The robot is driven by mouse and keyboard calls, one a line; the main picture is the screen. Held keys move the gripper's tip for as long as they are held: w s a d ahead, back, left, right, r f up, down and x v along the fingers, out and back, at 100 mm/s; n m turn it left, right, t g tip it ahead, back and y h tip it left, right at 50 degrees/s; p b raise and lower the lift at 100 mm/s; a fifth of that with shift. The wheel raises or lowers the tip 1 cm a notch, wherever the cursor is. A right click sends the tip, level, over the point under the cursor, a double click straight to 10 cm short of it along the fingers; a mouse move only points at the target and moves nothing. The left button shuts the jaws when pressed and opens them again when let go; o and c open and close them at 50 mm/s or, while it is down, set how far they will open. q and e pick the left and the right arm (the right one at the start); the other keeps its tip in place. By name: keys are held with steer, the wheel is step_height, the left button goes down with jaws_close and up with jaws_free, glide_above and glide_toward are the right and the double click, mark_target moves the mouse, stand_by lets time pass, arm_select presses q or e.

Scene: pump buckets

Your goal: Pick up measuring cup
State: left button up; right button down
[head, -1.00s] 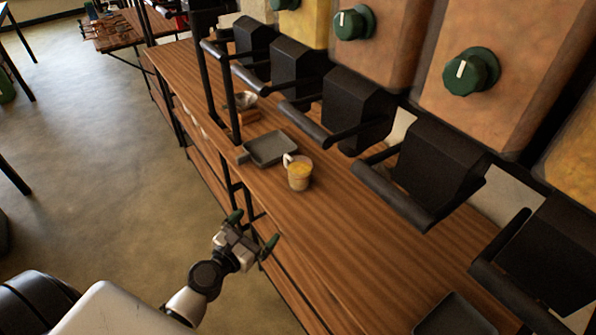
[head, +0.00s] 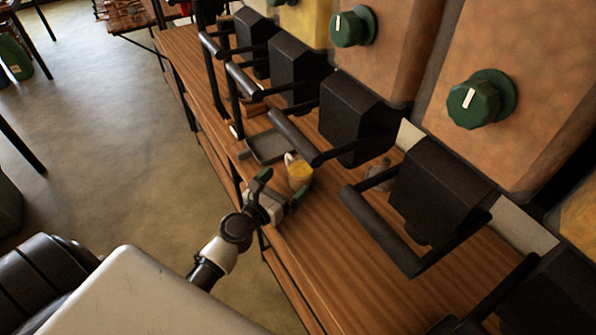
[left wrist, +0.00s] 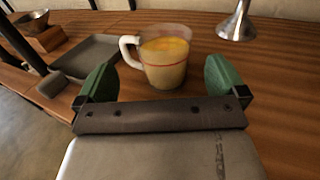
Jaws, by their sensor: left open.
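The measuring cup (head: 299,172) stands upright on the wooden counter. It is clear, with a pale handle and yellow contents. In the left wrist view the measuring cup (left wrist: 163,62) sits just beyond my fingertips, roughly centred between them, its handle pointing left. My left gripper (head: 279,188) is open, with green fingertips, at the counter's near edge in front of the cup. The left wrist view shows the open left gripper (left wrist: 161,80) apart from the cup, with nothing held. My right gripper is not in view.
A grey tray (head: 268,147) lies just left of the cup; it also shows in the left wrist view (left wrist: 88,58). A metal stand base (left wrist: 236,30) is behind right. Black dispensers with protruding bars (head: 300,140) overhang the counter (head: 330,235).

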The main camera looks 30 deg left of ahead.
mark_target(292, 179)
arm_select(q)
steer(key=w, duration=0.2)
steer(key=w+d, duration=0.1)
steer(key=shift+w+f, duration=0.1)
steer(key=shift+w, duration=0.3)
steer(key=shift+w+f, duration=0.1)
steer(key=shift+w, duration=0.5)
steer(key=c, duration=1)
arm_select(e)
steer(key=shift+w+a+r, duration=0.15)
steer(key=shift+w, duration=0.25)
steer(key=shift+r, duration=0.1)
